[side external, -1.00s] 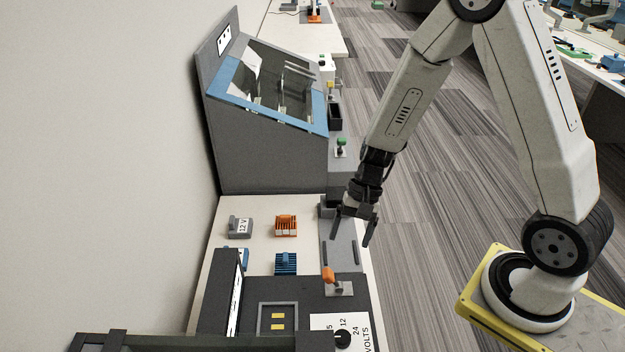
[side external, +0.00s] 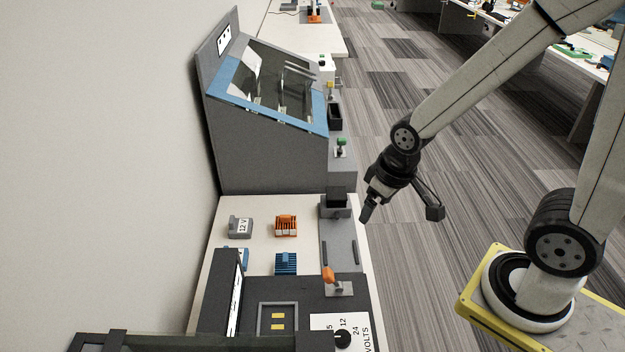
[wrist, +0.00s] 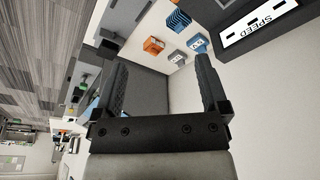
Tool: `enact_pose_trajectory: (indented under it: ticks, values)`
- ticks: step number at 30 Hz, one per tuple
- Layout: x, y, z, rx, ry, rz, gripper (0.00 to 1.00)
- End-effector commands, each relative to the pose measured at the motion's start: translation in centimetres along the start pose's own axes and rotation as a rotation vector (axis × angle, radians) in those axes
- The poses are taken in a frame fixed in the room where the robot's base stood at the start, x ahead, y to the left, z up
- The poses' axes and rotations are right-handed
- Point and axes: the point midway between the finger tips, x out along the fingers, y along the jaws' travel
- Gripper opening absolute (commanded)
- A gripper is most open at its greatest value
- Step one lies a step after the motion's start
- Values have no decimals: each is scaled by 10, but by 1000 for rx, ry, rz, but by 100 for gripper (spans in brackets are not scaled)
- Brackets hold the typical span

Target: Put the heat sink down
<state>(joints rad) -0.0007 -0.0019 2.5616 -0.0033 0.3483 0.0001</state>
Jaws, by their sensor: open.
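Two finned heat sinks rest on the white table: an orange one (side external: 286,226) behind and a blue one (side external: 286,263) nearer the front. They also show in the wrist view, orange (wrist: 153,46) and blue (wrist: 178,20), both beyond my fingers. My gripper (side external: 401,212) is open and empty, with its fingers wide apart. It hangs to the right of the table's edge, apart from both heat sinks. In the wrist view nothing lies between the fingers (wrist: 161,72).
A grey block marked 12 V (side external: 240,228) stands left of the orange heat sink. A dark panel with a volts dial (side external: 342,340) and an orange-handled lever (side external: 328,276) is in front. A grey machine with a blue-framed window (side external: 265,90) rises behind.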

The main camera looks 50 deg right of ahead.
Motion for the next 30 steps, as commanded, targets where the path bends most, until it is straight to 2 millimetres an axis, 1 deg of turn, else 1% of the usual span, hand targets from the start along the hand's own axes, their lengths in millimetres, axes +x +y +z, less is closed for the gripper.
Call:
enact_pose_trajectory:
  ticks: [11, 17, 23, 30]
  values:
    - [1, 0, 0, 9, -5, -2, 94]
    - [9, -1, -2, 79, -48, -21, 94]
    - [28, -5, -5, 251, -151, -72, 94]
    - [60, -16, -13, 524, -305, -166, 94]
